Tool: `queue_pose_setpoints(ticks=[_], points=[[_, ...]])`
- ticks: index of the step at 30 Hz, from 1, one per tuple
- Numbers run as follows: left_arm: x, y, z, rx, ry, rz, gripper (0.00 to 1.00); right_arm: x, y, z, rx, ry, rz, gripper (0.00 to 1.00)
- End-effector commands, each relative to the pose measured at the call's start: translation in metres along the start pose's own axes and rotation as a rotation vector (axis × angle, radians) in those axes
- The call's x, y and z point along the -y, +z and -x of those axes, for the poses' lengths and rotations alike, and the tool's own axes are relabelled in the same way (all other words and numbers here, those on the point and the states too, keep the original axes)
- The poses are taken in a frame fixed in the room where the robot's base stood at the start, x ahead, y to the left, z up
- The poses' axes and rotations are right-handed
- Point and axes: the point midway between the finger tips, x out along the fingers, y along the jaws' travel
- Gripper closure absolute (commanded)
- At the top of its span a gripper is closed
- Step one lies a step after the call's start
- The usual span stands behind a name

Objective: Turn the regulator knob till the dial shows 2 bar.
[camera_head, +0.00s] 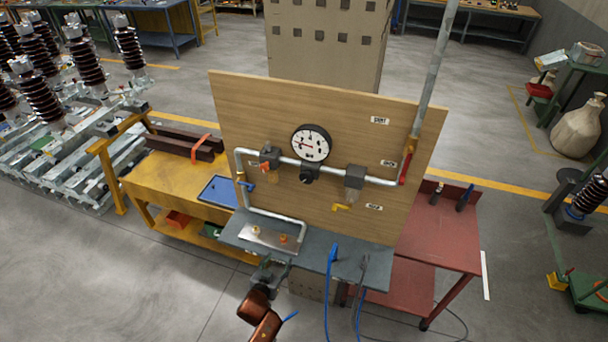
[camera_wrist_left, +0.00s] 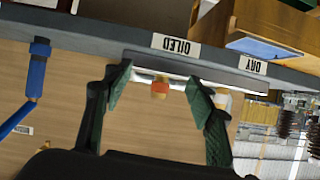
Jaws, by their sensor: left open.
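The round white pressure dial (camera_head: 311,144) is mounted on the upright wooden board (camera_head: 365,110). Its red needle points roughly left, but the numbers are too small to read. The dark regulator knob (camera_head: 308,174) sits just under the dial. My left gripper (camera_head: 272,271) is low at the front edge of the grey shelf, well below the knob and apart from it. In the left wrist view, its green-padded fingers (camera_wrist_left: 158,76) are spread with nothing held. An orange and brass fitting (camera_wrist_left: 160,87) shows beyond, between the fingertips. My right gripper is not seen.
Grey pipe (camera_head: 240,165) runs across the board, with a filter unit (camera_head: 270,160), a lubricator (camera_head: 354,180) and a yellow-handled valve (camera_head: 341,207). The grey shelf (camera_head: 340,258) carries a metal plate (camera_head: 262,237) with fittings; blue hose (camera_head: 328,285) hangs in front.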

Motion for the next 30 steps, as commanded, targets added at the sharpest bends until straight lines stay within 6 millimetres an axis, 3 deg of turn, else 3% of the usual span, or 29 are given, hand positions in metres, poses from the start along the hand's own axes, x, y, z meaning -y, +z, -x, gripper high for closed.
queue_pose_setpoints(ticks=[1,3,6,10,13,17,30], points=[[-0.009,-0.065,0.011,-0.079,0.008,0.001,0.48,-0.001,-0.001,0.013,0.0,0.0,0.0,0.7],[-0.019,-0.136,0.029,-0.172,0.015,0.007,0.48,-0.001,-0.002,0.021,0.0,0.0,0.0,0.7],[-0.031,-0.219,0.058,-0.288,0.027,0.018,0.48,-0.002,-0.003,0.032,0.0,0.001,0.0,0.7],[-0.041,-0.288,0.092,-0.393,0.039,0.033,0.48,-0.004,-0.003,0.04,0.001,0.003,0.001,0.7],[-0.045,-0.315,0.107,-0.436,0.044,0.04,0.48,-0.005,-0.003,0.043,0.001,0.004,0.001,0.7],[-0.048,-0.329,0.107,-0.453,0.047,0.044,0.48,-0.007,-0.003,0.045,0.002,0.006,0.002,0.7],[-0.05,-0.355,0.051,-0.452,0.046,0.043,0.48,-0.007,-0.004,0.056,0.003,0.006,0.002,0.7]])
